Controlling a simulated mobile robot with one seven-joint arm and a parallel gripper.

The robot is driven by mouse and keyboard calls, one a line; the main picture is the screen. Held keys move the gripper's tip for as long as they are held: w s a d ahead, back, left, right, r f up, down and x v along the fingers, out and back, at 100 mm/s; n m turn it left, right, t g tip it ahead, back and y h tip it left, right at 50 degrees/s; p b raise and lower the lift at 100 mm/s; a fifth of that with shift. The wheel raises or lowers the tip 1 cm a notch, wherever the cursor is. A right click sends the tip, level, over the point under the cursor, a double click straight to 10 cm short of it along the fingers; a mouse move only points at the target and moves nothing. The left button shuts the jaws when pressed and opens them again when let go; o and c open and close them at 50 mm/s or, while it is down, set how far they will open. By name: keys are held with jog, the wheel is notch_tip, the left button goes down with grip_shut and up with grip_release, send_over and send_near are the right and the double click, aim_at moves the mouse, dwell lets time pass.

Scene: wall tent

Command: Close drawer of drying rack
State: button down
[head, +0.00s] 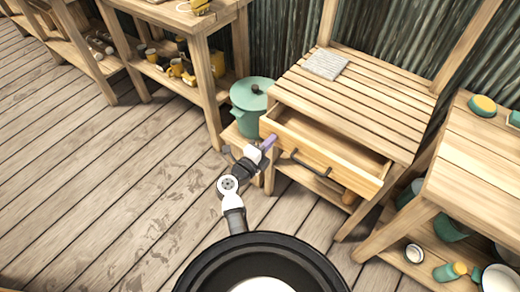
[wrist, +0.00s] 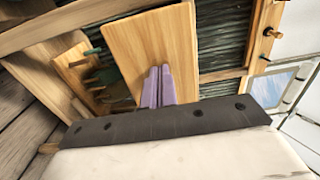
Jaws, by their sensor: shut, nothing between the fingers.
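The drying rack (head: 375,120) is a slatted wooden unit. Its wooden drawer (head: 345,170) is pulled out at the front, with its inside showing. A dark bar handle (head: 310,164) is on the drawer front. My gripper (head: 270,142) has purple fingers, shut and empty, near the left end of the drawer front. In the wrist view my gripper (wrist: 157,84) points at a plain wooden panel (wrist: 150,45). I cannot tell whether the fingertips touch the drawer or stand just short of it.
A green lidded pot (head: 250,100) stands left of the rack. A grey folded cloth (head: 326,63) lies on the rack's top. A wooden table with bowls and cups below (head: 470,170) is close on the right. The plank floor (head: 110,180) at the left is clear.

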jog(key=p+x, duration=0.1)
jog(key=x, duration=0.9)
jog(key=shift+w+d, duration=0.1)
